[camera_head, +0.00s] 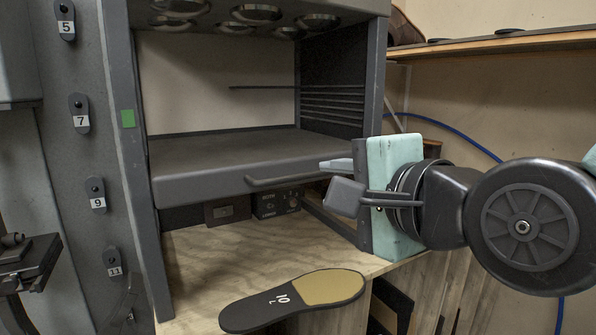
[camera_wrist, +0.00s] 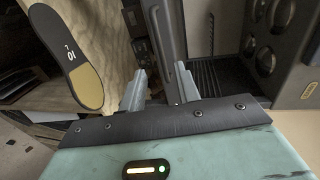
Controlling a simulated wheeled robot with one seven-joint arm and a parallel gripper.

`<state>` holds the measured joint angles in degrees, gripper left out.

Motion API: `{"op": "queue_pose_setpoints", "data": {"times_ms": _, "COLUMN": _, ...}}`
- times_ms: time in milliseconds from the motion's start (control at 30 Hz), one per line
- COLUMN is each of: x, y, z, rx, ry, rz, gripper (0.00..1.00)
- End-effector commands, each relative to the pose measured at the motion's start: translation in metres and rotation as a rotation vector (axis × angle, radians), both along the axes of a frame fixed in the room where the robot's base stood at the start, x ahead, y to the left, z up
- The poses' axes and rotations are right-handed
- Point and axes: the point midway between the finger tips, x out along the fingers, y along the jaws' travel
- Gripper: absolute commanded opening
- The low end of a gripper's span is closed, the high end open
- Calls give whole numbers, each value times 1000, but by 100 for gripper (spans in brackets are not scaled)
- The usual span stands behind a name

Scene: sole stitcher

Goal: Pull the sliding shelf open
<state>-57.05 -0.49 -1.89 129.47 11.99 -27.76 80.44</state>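The sliding shelf (camera_head: 215,178) is a thick dark grey board inside the machine frame, level. A thin bar handle (camera_head: 280,181) runs along its front edge. My gripper (camera_head: 338,179) comes from the right at the handle's right end, with one finger above the other. The fingers are apart with a gap between them. In the head view the bar's right end runs toward this gap, and the near finger hides part of it. In the wrist view the two fingers (camera_wrist: 160,84) also stand apart. I cannot tell whether they touch the handle.
A black insole (camera_head: 292,300) marked 10 lies on the wooden bench (camera_head: 200,265) below the shelf. Numbered hangers (camera_head: 80,115) line the left panel. A wooden wall shelf (camera_head: 490,44) is at the upper right. The frame's right post (camera_head: 372,75) stands close to my gripper.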

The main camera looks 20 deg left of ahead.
Motion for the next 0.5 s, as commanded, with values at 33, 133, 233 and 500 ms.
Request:
{"op": "queue_pose_setpoints", "data": {"times_ms": 33, "x": 6, "y": 7, "z": 0, "rx": -4, "ry": 3, "rz": 0, "gripper": 32}}
{"op": "queue_pose_setpoints", "data": {"times_ms": 133, "x": 17, "y": 20, "z": -4, "rx": -5, "ry": 2, "rz": 0, "gripper": 32}}
{"op": "queue_pose_setpoints", "data": {"times_ms": 233, "x": 27, "y": 33, "z": -6, "rx": -4, "ry": 1, "rz": 1, "gripper": 32}}
{"op": "queue_pose_setpoints", "data": {"times_ms": 500, "x": 54, "y": 63, "z": -15, "rx": -4, "ry": 2, "rz": 0, "gripper": 32}}
